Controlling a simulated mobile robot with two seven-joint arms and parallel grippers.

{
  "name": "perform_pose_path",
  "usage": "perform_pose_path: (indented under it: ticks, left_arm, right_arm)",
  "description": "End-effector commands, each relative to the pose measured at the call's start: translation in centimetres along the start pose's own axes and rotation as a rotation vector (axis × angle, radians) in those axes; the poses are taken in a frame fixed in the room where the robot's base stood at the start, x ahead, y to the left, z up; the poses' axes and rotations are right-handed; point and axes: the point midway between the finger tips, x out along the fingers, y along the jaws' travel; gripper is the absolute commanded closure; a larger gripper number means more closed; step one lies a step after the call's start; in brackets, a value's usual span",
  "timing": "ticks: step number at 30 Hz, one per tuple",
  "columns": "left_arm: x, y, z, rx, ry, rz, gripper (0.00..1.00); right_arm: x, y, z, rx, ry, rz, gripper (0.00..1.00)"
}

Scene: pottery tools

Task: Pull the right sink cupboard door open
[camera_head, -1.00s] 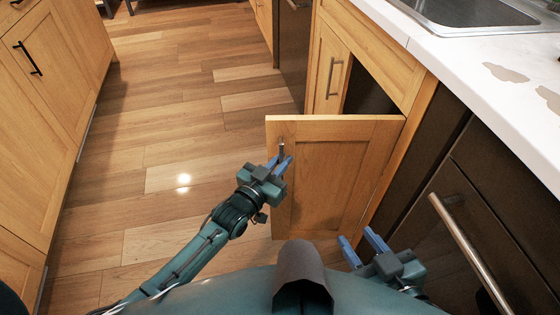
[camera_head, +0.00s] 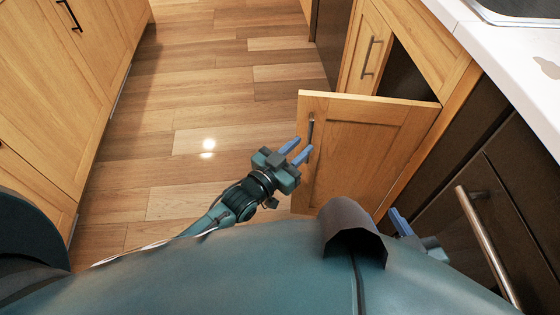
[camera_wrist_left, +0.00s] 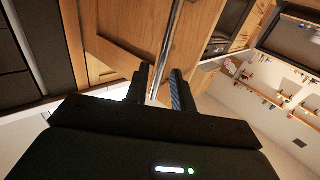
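The right sink cupboard door (camera_head: 365,150) is wooden and stands swung well out from the cabinet in the head view. A dark opening (camera_head: 408,80) shows behind it. Its metal bar handle (camera_head: 310,132) is near the door's free edge. My left gripper (camera_head: 303,148) is at the handle's lower end, its blue fingers apart. In the left wrist view the handle bar (camera_wrist_left: 168,45) runs between the two separated fingers (camera_wrist_left: 160,88), with a gap visible. My right gripper (camera_head: 400,222) is low beside the door, mostly hidden by my body; only one blue finger shows clearly.
The left sink cupboard door (camera_head: 366,50) is shut. A dark appliance front with a long bar handle (camera_head: 485,240) is at the right, below the white counter (camera_head: 510,60). Wooden cabinets (camera_head: 50,100) line the left. The floor (camera_head: 200,110) between is clear.

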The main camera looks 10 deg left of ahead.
Motion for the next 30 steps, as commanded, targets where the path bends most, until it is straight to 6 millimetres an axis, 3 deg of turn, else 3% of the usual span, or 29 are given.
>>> perform_pose_path:
  ticks: [6, 12, 30]
  left_arm:
    - [-5.1, 0.1, -0.1, 0.000, -0.004, 0.001, 0.75]
    - [-7.8, 0.1, -0.1, 0.000, -0.001, 0.001, 0.75]
    - [-8.5, 0.1, -0.1, 0.000, 0.001, 0.002, 0.75]
  right_arm:
    - [-1.0, 0.2, -0.9, 0.035, 0.005, 0.013, 0.64]
    - [-1.3, 0.4, -1.4, 0.048, 0.016, 0.019, 0.64]
    - [-1.5, 0.5, -1.2, 0.054, 0.009, 0.022, 0.64]
